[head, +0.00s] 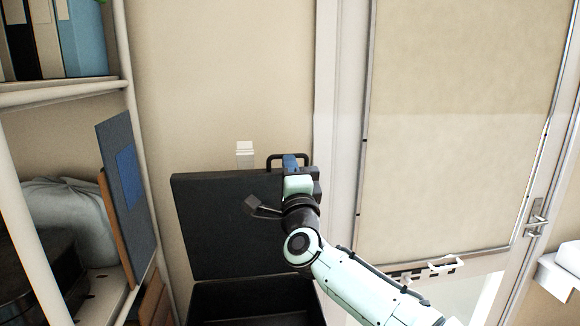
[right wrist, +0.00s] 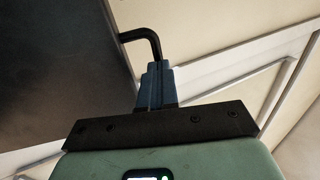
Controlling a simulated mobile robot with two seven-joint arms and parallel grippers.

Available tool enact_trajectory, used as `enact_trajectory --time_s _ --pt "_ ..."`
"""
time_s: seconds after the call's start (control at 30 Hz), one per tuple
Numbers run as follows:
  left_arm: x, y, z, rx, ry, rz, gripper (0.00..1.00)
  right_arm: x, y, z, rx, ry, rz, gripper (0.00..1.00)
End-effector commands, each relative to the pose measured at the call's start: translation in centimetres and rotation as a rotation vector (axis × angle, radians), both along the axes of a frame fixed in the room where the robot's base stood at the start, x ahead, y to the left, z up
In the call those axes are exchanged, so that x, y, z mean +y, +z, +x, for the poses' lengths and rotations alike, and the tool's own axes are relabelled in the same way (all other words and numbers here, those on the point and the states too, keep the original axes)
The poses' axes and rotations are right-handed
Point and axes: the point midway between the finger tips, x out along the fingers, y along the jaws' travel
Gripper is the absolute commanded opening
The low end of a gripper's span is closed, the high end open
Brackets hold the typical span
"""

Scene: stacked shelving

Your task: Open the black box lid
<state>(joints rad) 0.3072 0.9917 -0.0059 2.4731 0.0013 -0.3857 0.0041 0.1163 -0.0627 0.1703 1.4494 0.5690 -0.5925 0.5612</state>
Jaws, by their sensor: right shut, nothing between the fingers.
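The black box (head: 250,303) stands low against the wall, with its lid (head: 215,225) raised and tilted back close to the wall. A black handle (head: 274,157) sticks up from the lid's top edge. My right gripper (head: 290,160) is shut and empty at the lid's upper right, beside the handle. In the right wrist view the closed blue fingers (right wrist: 156,75) are near the bent black handle (right wrist: 145,36), and the dark lid (right wrist: 55,75) fills the left side. I cannot tell whether they touch. My left gripper is not in view.
A white shelf unit (head: 128,60) with binders (head: 82,35) and a grey cloth bag (head: 70,205) stands at the left. A blue panel (head: 125,185) leans at its edge. A door (head: 460,120) is at the right. A small white fixture (head: 244,150) is on the wall above the lid.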

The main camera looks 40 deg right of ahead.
Motion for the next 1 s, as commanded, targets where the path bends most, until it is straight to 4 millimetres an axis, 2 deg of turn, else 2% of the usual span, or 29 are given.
enact_trajectory --time_s 0.17,0.43,0.6,1.0 --pt "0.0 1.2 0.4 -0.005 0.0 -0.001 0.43 -0.3 0.4 0.6 0.016 -0.001 0.009 0.0" --pt "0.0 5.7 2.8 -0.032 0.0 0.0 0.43 -2.3 1.5 4.3 0.08 -0.002 0.047 0.0" --pt "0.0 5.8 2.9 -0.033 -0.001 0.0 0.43 -3.2 1.2 5.9 0.082 -0.001 0.046 0.0" --pt "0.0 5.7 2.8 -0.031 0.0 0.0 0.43 -3.3 1.0 5.9 0.082 0.0 0.045 0.0"
